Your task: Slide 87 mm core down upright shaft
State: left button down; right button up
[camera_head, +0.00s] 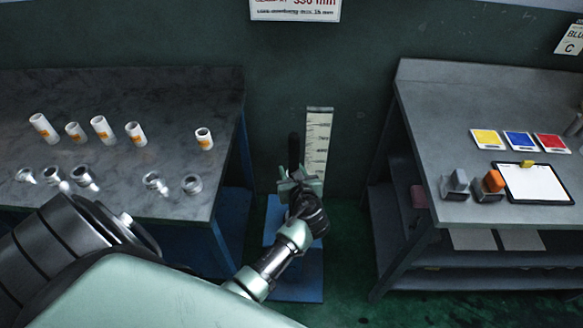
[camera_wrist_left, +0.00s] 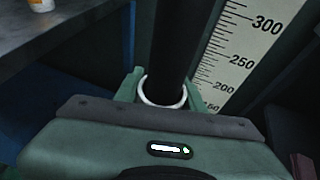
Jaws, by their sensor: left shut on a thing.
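A black upright shaft (camera_head: 294,148) stands between the two tables, over a blue base (camera_head: 305,273). In the left wrist view the shaft (camera_wrist_left: 176,45) rises through a white ring-shaped core (camera_wrist_left: 164,104). My left gripper (camera_head: 300,184) is at the shaft, and in the wrist view its green fingers (camera_wrist_left: 160,88) are shut on the core from both sides. The core is around the shaft, and only its pale top rim shows. Its lower part and the shaft's foot are hidden behind my gripper. My right gripper is not in view.
A ruler board (camera_head: 318,150) stands close behind the shaft. The left table (camera_head: 120,90) holds several white cores (camera_head: 103,130) and metal rings (camera_head: 192,184).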

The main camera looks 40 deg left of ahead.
pick_arm(q)
notch_tip(320, 180, down, 13)
jog(key=b, duration=0.8)
jog(key=c, duration=0.8)
grip_release()
jog(key=shift+o, duration=0.2)
jog(key=shift+s, duration=0.1)
jog(key=v, duration=0.7)
jog(key=shift+s+d+p, duration=0.2)
jog(key=shift+d+p, duration=0.1)
jog(key=shift+p, duration=0.1)
jog(key=shift+r, duration=0.1)
